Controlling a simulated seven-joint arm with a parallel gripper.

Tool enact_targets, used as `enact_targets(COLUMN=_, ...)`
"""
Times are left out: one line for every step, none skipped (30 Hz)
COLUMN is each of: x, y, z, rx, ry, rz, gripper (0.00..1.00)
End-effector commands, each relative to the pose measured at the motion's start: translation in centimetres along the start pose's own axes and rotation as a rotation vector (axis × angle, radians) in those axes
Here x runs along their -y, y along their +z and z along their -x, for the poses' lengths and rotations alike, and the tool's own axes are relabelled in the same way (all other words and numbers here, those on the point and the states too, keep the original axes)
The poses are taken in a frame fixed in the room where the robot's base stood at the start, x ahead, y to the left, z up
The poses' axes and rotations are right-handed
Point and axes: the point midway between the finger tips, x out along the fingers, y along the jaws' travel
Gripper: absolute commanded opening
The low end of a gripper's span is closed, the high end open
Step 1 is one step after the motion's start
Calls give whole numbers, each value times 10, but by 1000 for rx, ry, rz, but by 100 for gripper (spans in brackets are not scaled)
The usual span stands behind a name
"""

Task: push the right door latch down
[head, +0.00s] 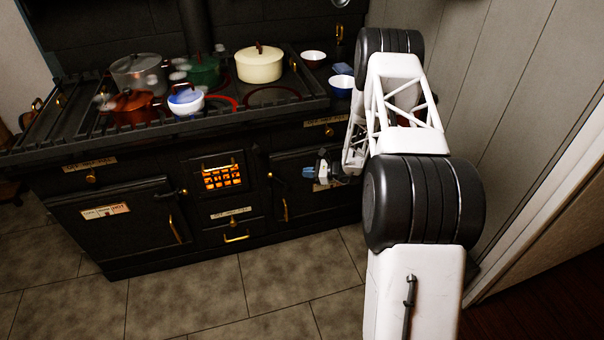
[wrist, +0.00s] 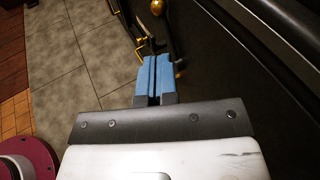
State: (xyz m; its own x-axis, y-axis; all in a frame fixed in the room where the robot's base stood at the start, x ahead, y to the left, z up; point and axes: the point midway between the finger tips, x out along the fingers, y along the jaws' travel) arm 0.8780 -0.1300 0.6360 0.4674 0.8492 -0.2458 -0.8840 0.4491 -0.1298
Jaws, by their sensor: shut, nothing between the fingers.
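The right oven door (head: 318,196) is on the right of the black stove's front. A brass handle (head: 285,208) stands upright along its left edge. The right door latch (head: 270,176), small with a brassy end, shows above that handle, at the door's left side. My gripper (head: 307,172) has blue fingertips and is in front of this door, to the right of the latch. In the wrist view my gripper (wrist: 152,78) is shut and empty. Brass fittings show just beyond its fingertips; I cannot tell whether they touch or which one is the latch.
Pots stand on the stove top, including a cream pot (head: 259,64) and a blue-and-white pot (head: 186,99). A fire grate (head: 222,176) glows left of the right door. A panelled wall (head: 520,110) is close on the right. The tiled floor (head: 290,290) in front is clear.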

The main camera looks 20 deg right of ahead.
Motion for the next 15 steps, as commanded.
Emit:
enact_targets(x=0, y=0, z=-5, rx=0, ry=2, rz=0, gripper=0)
enact_targets(x=-1, y=0, z=-8, rx=0, ry=2, rz=0, gripper=0)
enact_targets(x=-1, y=0, z=-13, rx=0, ry=3, rz=0, gripper=0)
enact_targets(x=-1, y=0, z=-16, rx=0, ry=2, rz=0, gripper=0)
enact_targets(x=-1, y=0, z=-20, rx=1, ry=2, rz=0, gripper=0)
enact_targets(x=0, y=0, z=-25, rx=1, ry=2, rz=0, gripper=0)
enact_targets(x=-1, y=0, z=-29, rx=1, ry=2, rz=0, gripper=0)
enact_targets(x=-1, y=0, z=-34, rx=1, ry=2, rz=0, gripper=0)
enact_targets(x=-1, y=0, z=-40, rx=1, ry=3, rz=0, gripper=0)
enact_targets(x=-1, y=0, z=-44, rx=1, ry=3, rz=0, gripper=0)
enact_targets(x=-1, y=0, z=-49, rx=1, ry=2, rz=0, gripper=0)
enact_targets(x=-1, y=0, z=-55, rx=1, ry=2, rz=-1, gripper=0)
enact_targets(x=-1, y=0, z=-60, rx=0, ry=2, rz=-1, gripper=0)
enact_targets(x=-1, y=0, z=-64, rx=0, ry=3, rz=0, gripper=0)
enact_targets(x=-1, y=0, z=-71, rx=0, ry=3, rz=0, gripper=0)
